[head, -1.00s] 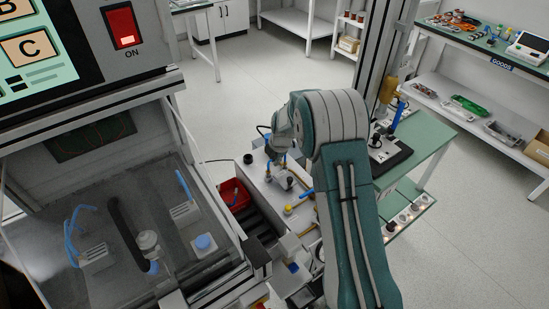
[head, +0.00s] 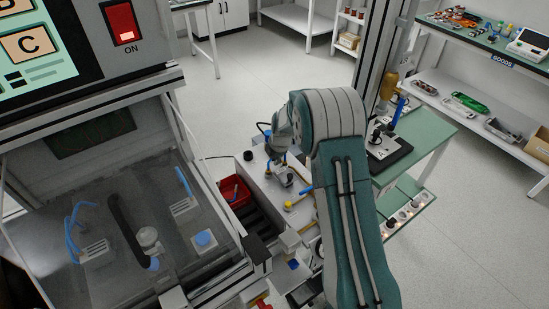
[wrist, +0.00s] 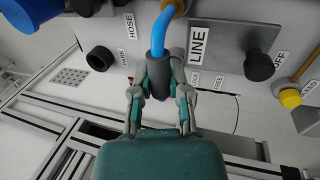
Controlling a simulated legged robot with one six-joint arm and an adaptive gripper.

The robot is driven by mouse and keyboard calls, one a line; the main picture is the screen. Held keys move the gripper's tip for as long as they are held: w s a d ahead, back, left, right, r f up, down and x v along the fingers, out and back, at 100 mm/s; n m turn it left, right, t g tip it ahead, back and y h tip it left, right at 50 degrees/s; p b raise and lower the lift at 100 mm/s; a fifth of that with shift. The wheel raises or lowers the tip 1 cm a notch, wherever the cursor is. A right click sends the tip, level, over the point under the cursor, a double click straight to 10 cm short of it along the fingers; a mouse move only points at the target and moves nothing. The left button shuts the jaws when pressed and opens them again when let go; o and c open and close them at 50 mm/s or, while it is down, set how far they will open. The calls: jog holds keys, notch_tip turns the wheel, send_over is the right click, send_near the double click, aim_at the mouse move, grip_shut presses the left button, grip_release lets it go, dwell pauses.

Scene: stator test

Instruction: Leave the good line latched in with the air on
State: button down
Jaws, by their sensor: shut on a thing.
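In the wrist view my gripper (wrist: 158,84) is shut on a dark grey sleeve (wrist: 157,66) at the end of a blue line (wrist: 177,34). The line curves up to a brass-coloured fitting (wrist: 178,6) at the top edge. The fingers hide part of the sleeve, and I cannot tell whether it is latched. A LINE label (wrist: 199,46) is beside it, with small LOCK and FREE labels just below. A black knob (wrist: 260,66) sits by the OFF label (wrist: 279,60). In the head view my gripper (head: 285,172) is over the grey bench unit, small and partly hidden.
A yellow knob (wrist: 290,98) and another black knob (wrist: 100,58) stick out of the panel. In the head view a red bin (head: 236,191) is left of the bench unit. The glazed cabinet stands further left; its red switch (head: 122,24) is above an ON label.

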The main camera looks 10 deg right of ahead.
aim_at(279, 172)
jog(key=shift+f, duration=0.4)
jog(key=c, duration=0.5)
grip_release()
jog(key=shift+c, duration=0.2)
jog(key=v, duration=1.1)
jog(key=shift+r, duration=0.4)
jog(key=shift+s, duration=0.1)
